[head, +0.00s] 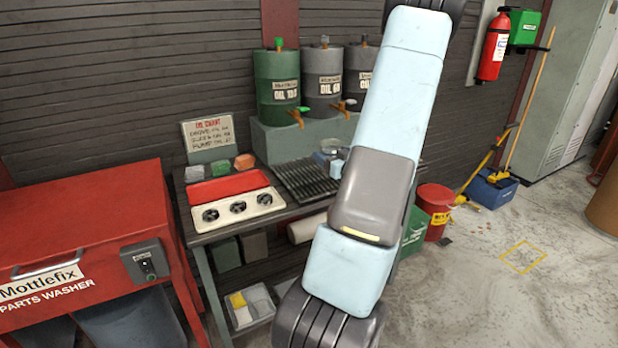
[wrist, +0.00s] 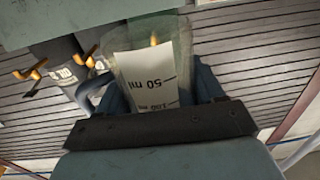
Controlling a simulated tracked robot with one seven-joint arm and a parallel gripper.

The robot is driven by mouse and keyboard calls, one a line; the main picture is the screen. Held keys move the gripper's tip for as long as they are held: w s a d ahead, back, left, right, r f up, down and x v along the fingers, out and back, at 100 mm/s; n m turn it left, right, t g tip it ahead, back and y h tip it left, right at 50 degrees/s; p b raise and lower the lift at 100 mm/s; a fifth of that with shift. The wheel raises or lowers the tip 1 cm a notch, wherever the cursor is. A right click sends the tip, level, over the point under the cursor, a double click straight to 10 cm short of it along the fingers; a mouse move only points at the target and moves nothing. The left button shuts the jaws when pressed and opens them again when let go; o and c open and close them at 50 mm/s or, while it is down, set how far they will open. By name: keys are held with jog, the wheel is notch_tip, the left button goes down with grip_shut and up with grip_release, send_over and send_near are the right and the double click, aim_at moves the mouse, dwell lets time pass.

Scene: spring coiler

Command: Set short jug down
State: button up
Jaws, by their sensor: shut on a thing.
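In the head view, my arm hides most of the gripper and jug. A small grey, cup-like shape (head: 331,146) shows beside the arm above the bench, but I cannot tell whether it is the held jug. The jug's base is not clear in either view.
A bench holds a dark slatted grate (head: 300,180), a red tray (head: 228,187) and a white panel with three round parts (head: 237,209). Oil drums (head: 277,88) with taps stand behind the grate. A red parts washer (head: 80,240) stands left.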

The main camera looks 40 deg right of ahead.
jog(key=shift+w+f, duration=1.2)
jog(key=shift+w, duration=0.25)
jog(key=shift+w+f, duration=1.15)
jog(key=shift+w, duration=0.35)
jog(key=shift+w+f, duration=1.2)
jog(key=shift+w, duration=0.25)
jog(key=f, duration=0.2)
jog(key=shift+w+f, duration=0.35)
jog(key=shift+w, duration=0.05)
jog(key=shift+f, duration=0.4)
jog(key=shift+f, duration=0.2)
jog(key=o, duration=1.1)
jog(key=shift+o, duration=0.2)
